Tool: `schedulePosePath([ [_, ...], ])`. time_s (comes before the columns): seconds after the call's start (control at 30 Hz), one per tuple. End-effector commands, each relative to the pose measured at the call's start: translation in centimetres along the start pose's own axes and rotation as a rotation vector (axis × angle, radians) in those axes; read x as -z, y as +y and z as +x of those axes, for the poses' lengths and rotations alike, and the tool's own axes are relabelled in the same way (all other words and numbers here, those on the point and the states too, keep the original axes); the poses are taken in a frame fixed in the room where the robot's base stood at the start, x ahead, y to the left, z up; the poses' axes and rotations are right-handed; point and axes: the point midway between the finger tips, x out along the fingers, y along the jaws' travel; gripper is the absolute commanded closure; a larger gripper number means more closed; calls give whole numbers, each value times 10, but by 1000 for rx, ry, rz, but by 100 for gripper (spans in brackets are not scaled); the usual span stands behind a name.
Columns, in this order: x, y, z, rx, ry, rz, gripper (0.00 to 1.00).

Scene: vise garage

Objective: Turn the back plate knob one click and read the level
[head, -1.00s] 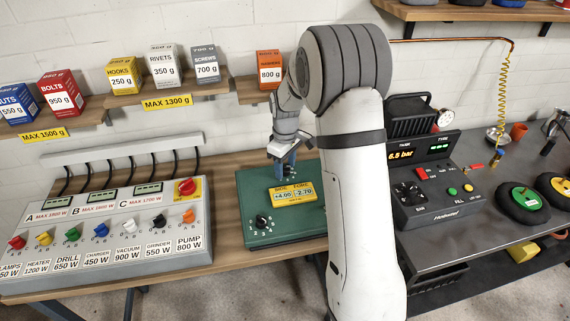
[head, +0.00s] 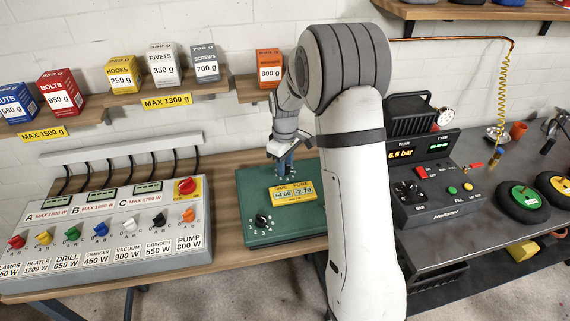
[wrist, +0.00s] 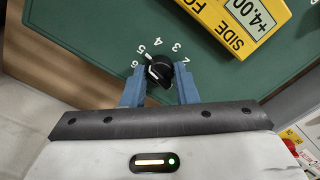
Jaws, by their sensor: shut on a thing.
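The green levelling plate (head: 258,190) lies on the wooden bench. A yellow level (head: 292,193) on it shows SIDE +4.00 and FORE -2.70; part of it also shows in the wrist view (wrist: 235,22). My gripper (head: 286,172) is at the plate's back edge. In the wrist view its blue fingers (wrist: 158,88) are shut on the black back knob (wrist: 158,69), one on each side. The knob's white mark appears to point near 5; numbers 2 to 6 show around it. The head view hides this knob. A front knob (head: 262,220) stands free.
A grey switch panel (head: 110,230) stands left of the plate. Shelves with labelled boxes (head: 165,65) hang above. A black tyre-inflator console (head: 430,185) stands right of my arm. Bare bench lies between panel and plate.

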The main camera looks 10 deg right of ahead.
Motion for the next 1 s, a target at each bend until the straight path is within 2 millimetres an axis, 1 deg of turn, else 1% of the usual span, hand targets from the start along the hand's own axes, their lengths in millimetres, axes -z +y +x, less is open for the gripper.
schedulePosePath([
  [0.27, 0, 0, 1, 0, -1, 112, 96],
  [0.7, -1, 0, 2, 1, -3, 454, 96],
  [1.0, -1, 0, 1, 1, -2, 623, 96],
])
